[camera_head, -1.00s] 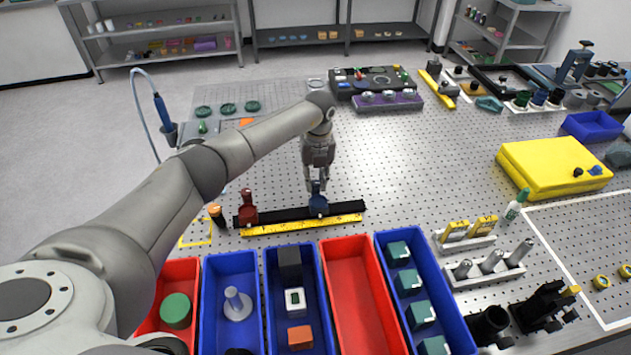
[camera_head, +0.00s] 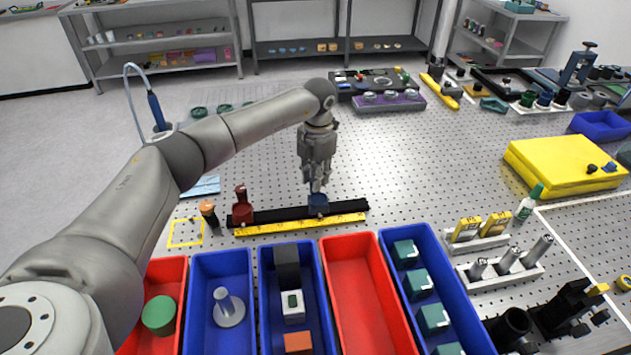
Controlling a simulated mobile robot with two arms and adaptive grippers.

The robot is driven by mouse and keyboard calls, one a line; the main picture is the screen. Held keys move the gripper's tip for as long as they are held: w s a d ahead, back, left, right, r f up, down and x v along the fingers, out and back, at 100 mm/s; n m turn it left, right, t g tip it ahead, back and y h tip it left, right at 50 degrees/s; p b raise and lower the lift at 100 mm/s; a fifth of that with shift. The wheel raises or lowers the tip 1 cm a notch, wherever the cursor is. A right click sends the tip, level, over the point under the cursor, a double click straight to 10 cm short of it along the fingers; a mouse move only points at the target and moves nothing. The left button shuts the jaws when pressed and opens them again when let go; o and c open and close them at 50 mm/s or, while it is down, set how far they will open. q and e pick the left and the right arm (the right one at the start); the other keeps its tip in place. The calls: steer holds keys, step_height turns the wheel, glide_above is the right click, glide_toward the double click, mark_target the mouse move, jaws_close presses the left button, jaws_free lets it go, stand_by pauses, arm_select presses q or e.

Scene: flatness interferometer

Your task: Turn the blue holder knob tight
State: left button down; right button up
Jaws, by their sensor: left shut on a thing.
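The blue holder (camera_head: 318,205) stands on the black rail (camera_head: 280,214), right of its middle. My left gripper (camera_head: 317,187) points down over the top of the blue holder. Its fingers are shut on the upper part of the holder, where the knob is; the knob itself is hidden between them. A dark red holder (camera_head: 242,206) stands near the rail's left end, apart from my gripper. My right gripper does not show.
A yellow ruler (camera_head: 300,225) lies along the rail's front. Red and blue bins (camera_head: 357,300) stand in front of it. An orange-topped bottle (camera_head: 209,213) is left of the rail.

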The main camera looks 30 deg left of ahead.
arm_select(q)
steer(key=m+b, duration=0.2)
steer(key=m, duration=0.2)
steer(key=shift+m, duration=0.4)
stand_by(0.4)
steer(key=c, duration=1.2)
jaws_free()
steer(key=shift+r, duration=0.1)
step_height(320, 180, up, 12)
steer(key=shift+s+d, duration=0.15)
